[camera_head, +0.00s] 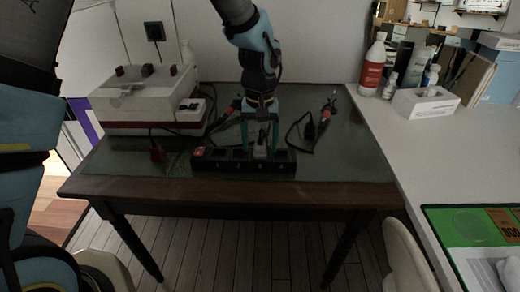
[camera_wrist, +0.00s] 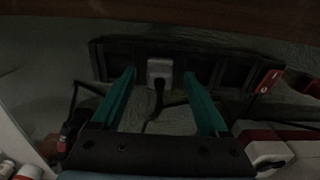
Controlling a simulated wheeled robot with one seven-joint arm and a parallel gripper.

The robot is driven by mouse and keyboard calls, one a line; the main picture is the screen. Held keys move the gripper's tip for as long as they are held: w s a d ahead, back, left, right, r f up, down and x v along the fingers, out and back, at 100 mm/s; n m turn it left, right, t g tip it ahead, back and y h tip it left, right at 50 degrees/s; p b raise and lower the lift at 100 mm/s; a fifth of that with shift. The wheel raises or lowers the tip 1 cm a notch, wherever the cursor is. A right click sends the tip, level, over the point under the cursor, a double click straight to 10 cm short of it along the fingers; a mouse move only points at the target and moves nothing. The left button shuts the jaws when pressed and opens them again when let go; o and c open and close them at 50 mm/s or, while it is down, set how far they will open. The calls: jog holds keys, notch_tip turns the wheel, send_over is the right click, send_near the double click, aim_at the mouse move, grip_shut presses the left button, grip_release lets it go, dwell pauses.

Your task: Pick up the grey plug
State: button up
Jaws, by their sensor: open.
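The grey plug (camera_head: 261,150) sits in the black power strip (camera_head: 212,163), in the socket area near number 3. In the wrist view the plug (camera_wrist: 160,70) shows as a small light grey block with a dark cord, set in the strip (camera_wrist: 118,58). My gripper (camera_head: 261,140) is over the strip, with its two teal fingers open on either side of the plug. In the wrist view the gripper (camera_wrist: 160,80) has a gap between each finger and the plug. I see no contact. The cord's far end is hard to follow.
A white and red box device (camera_head: 145,100) stands at the table's back left. A white counter (camera_head: 425,140) with bottles borders the right side.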

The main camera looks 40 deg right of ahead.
jog(key=shift+f, duration=0.3)
jog(key=shift+c, duration=0.3)
grip_shut()
dwell(0.4)
